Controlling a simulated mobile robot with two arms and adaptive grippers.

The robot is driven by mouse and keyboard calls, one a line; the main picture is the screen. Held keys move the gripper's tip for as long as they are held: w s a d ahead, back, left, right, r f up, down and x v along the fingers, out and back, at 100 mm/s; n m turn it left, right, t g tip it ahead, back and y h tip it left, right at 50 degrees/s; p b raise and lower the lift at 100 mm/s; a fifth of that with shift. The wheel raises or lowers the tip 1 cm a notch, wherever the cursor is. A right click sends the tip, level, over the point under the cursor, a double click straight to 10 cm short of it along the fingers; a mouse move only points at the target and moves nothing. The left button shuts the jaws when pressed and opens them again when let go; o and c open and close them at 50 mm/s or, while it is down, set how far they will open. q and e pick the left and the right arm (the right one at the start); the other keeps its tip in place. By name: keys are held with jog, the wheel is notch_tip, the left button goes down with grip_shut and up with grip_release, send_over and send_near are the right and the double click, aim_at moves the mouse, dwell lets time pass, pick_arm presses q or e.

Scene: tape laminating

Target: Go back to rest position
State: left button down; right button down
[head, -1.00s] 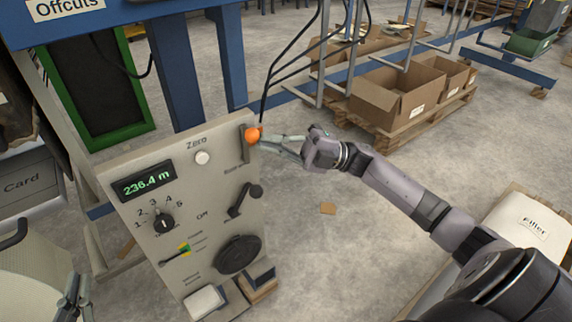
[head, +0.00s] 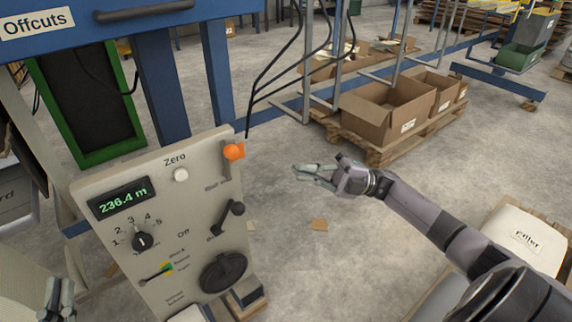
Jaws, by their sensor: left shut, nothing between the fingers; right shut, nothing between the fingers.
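My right gripper (head: 312,174) is shut and empty. It hangs in the air to the right of the grey control panel (head: 98,200), apart from it. The orange knob (head: 234,152) sits near the top of the slot at the panel's right edge, and nothing touches it. The panel's display (head: 119,199) reads 236.4 m. My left gripper (head: 60,298) is at the bottom left corner, partly cut off by the frame edge, shut, with nothing seen in it.
A blue frame (head: 165,90) with an Offcuts label stands behind the panel. Cardboard boxes (head: 388,110) lie on a pallet at the back. A Filler sack (head: 525,237) lies at the right. Open concrete floor surrounds my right gripper.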

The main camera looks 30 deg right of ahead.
jog(key=shift+s+d+f, duration=0.25)
jog(key=shift+d, duration=0.35)
